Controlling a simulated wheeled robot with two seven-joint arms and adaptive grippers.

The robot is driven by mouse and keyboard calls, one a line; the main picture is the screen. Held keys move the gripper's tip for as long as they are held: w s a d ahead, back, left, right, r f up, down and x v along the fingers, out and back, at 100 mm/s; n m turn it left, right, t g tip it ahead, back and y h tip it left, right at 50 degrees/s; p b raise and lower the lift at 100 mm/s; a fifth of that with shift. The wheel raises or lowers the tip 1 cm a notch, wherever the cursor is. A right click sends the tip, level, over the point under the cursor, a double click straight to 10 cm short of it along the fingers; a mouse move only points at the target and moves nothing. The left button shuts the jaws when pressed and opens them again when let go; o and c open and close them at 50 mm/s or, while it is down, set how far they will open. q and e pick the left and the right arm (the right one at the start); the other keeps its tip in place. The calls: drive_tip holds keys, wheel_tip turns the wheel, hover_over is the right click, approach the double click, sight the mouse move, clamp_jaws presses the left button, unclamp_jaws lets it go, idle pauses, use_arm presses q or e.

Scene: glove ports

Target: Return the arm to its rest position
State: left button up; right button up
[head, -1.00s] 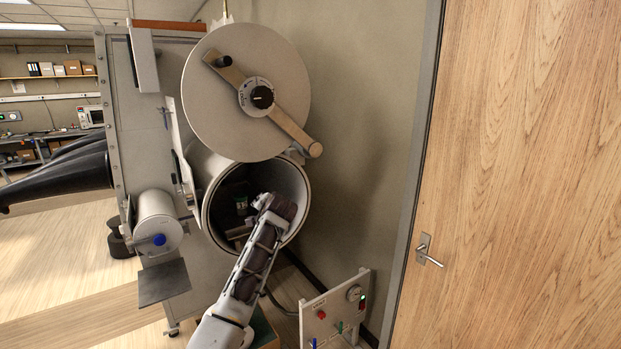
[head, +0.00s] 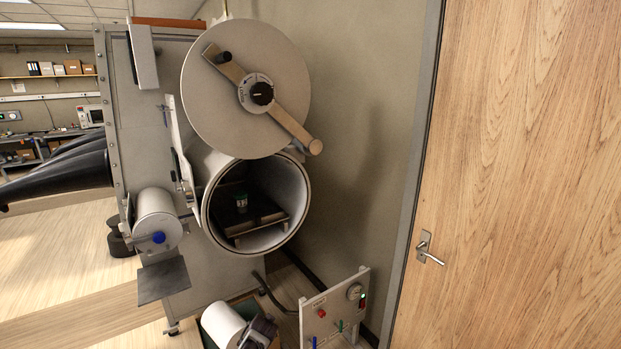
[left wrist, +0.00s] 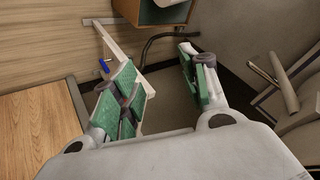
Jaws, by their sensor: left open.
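My left gripper (left wrist: 162,88) shows in the left wrist view with its two green-padded fingers wide apart and nothing between them. In the head view, a pale rounded part and a dark part show at the bottom edge, low in front of the glove box; the fingers cannot be made out there. The round chamber (head: 293,224) is open and clear of my arm. My right gripper is not in view.
The round door (head: 215,105) is swung up above the chamber. A small control panel (head: 335,312) stands at the lower right. A green-lined box (left wrist: 166,14) is near my gripper. A wooden door (head: 520,180) fills the right side.

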use_arm(q)
drive_tip(key=s+a+f+n+g+h, duration=0.1)
drive_tip(key=s+a+f+g, duration=0.1)
drive_tip(key=s+f, duration=1.2)
drive_tip(key=s+a+f+g, duration=0.1)
drive_tip(key=s+f+g, duration=0.1)
drive_tip(key=s+f, duration=1.2)
drive_tip(key=s+a+f+n+g, duration=0.1)
drive_tip(key=s+f, duration=0.3)
drive_tip(key=s, duration=0.8)
drive_tip(key=s+a+f+n+g+b, duration=0.1)
drive_tip(key=s+a+f, duration=0.2)
drive_tip(key=s, duration=1)
drive_tip(key=s+a+f+g, duration=0.1)
drive_tip(key=s+f, duration=0.4)
drive_tip(key=s, duration=0.8)
drive_tip(key=shift+a+f+n+h+b, duration=0.35)
drive_tip(key=shift+a+f+n+h, duration=0.05)
drive_tip(key=shift+a, duration=0.2)
